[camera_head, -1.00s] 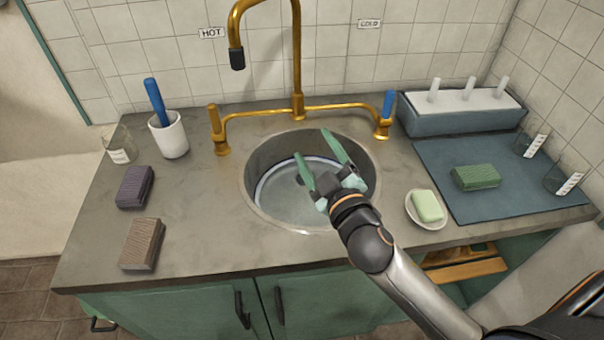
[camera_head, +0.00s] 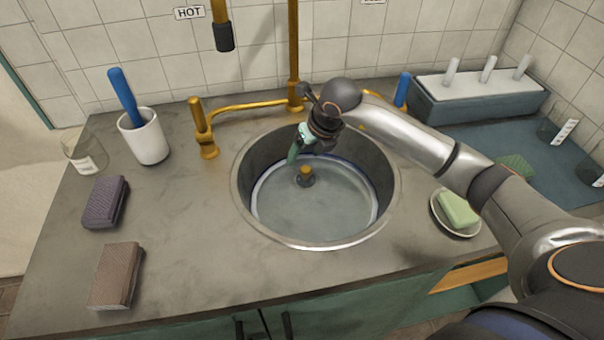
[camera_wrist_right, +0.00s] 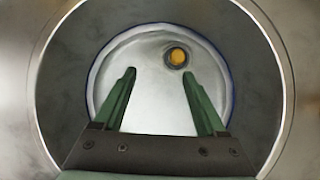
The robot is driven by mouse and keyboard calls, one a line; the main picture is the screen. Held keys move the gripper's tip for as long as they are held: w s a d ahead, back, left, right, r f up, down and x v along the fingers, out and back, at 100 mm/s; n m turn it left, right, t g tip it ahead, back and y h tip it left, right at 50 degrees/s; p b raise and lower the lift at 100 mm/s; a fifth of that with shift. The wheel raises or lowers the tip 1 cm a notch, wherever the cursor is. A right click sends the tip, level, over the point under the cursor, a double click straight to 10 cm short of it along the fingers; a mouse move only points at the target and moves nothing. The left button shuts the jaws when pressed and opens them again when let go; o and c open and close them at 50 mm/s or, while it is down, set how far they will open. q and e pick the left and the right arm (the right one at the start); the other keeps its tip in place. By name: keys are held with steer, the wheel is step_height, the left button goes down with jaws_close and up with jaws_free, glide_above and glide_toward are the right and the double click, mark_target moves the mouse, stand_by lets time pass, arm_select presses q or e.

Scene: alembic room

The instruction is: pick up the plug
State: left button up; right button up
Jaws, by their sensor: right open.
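The plug (camera_head: 305,177) is a dark disc with a brass-coloured knob on top. It sits at the bottom of the round metal sink (camera_head: 245,205). In the right wrist view the plug (camera_wrist_right: 177,56) shows beyond the fingertips, between their lines and nearer the right finger. My right gripper (camera_head: 294,152) points down over the back of the sink, above the plug and apart from it. In the right wrist view its two green fingers (camera_wrist_right: 163,75) are spread with nothing between them. My left gripper is not in view.
The brass tap (camera_head: 293,60) rises behind the sink. A white cup (camera_head: 146,140) with a blue-handled tool, a purple sponge (camera_head: 103,202) and a brown sponge (camera_head: 116,275) are on the left. A soap dish (camera_head: 440,217) is on the right.

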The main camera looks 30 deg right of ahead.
mark_target(306, 169)
steer(key=shift+h, duration=0.5)
steer(key=w+f, duration=0.1)
steer(key=f, duration=0.1)
steer(key=d+f, duration=0.1)
steer(key=f, duration=0.1)
steer(key=w+d+f, duration=0.1)
steer(key=f, duration=0.1)
steer(key=shift+w+d, duration=0.1)
steer(key=shift+w, duration=0.25)
steer(key=shift+x, duration=2.9)
steer(key=shift+s+d+f, duration=0.1)
steer(key=shift+s, duration=0.05)
jaws_close()
